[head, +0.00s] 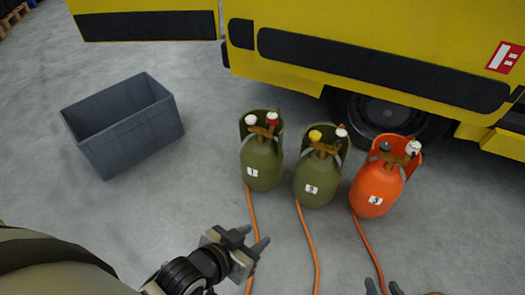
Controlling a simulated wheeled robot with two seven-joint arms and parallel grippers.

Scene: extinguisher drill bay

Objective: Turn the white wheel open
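Three gas cylinders stand on the floor in front of the yellow vehicle. The left olive cylinder (262,165), labelled 1, has a white wheel (250,119) and a red wheel (272,118). The middle olive cylinder (317,180) has a yellow wheel (315,135) and a white wheel (341,132). The orange cylinder (377,188), labelled 3, has a dark wheel (385,147) and a white wheel (413,147). My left gripper (254,237) is open and empty, nearer than the left cylinder. My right gripper (383,287) shows only fingertips, apart, at the bottom edge.
Orange hoses (305,228) run from the cylinders toward me, one passing by my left gripper. A grey open crate (135,140) stands at the left. The yellow vehicle (290,25) and its wheel (385,115) are close behind the cylinders. Floor between crate and cylinders is clear.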

